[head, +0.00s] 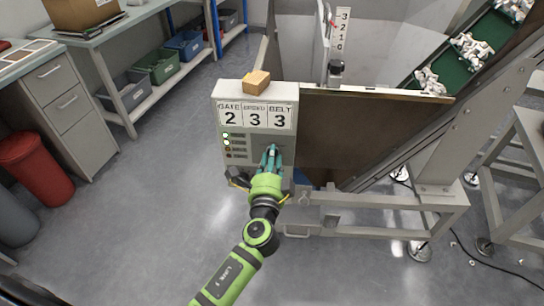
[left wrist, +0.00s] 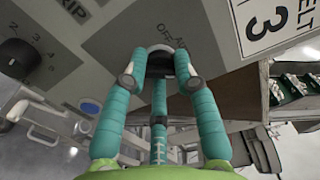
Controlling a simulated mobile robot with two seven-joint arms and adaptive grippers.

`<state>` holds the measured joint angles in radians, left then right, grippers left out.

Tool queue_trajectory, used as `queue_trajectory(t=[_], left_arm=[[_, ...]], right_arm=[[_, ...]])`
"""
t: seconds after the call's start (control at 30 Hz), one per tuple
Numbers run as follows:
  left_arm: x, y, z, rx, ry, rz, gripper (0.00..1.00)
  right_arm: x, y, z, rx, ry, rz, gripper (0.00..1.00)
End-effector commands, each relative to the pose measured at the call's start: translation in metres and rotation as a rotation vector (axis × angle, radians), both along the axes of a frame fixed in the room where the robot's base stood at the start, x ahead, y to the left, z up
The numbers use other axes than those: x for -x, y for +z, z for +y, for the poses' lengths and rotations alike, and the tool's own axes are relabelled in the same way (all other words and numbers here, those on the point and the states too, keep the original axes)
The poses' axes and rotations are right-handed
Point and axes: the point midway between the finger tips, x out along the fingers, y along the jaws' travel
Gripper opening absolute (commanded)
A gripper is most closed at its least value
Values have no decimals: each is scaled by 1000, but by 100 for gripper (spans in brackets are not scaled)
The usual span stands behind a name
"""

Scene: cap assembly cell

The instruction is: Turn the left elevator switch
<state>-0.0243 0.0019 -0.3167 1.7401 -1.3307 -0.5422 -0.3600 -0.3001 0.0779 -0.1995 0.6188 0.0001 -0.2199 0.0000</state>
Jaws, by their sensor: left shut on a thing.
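A grey control box (head: 255,120) stands upright with cards reading GATE 2, a middle 3 and BELT 3. My left gripper (head: 270,153) is at the lower part of its face. In the left wrist view its teal fingers (left wrist: 160,65) are shut on a dark switch (left wrist: 182,63) with a pale rim. Partly covered lettering beside it reads OFF and AU. I cannot read a name that marks it as the left elevator switch. The fingers hide most of the switch, so its exact setting is unclear. My right gripper is in neither view.
A black numbered dial (left wrist: 18,58) sits on the same panel. A wooden block (head: 256,82) lies on top of the box. A brown-walled hopper (head: 365,130) and green conveyor (head: 455,65) with white parts stand to the right.

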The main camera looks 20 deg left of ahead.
Motion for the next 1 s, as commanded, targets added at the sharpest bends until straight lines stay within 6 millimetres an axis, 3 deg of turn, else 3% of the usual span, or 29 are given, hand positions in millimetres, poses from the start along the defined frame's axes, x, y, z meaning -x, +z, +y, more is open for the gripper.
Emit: queue_trajectory(t=[0.33, 0.83, 0.87, 0.9, 1.0], left_arm=[[2, -5, 3, -121, 8, 36, 0], [1, -4, 4, -136, 10, 38, 0], [1, -4, 4, -136, 10, 38, 33], [1, -4, 4, -136, 10, 38, 49], [1, -3, 3, -136, 8, 35, 53]], right_arm=[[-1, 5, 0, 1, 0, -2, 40], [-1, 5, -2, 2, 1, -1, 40], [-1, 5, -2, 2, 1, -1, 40], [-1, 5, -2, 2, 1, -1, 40], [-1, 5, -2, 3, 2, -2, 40]])
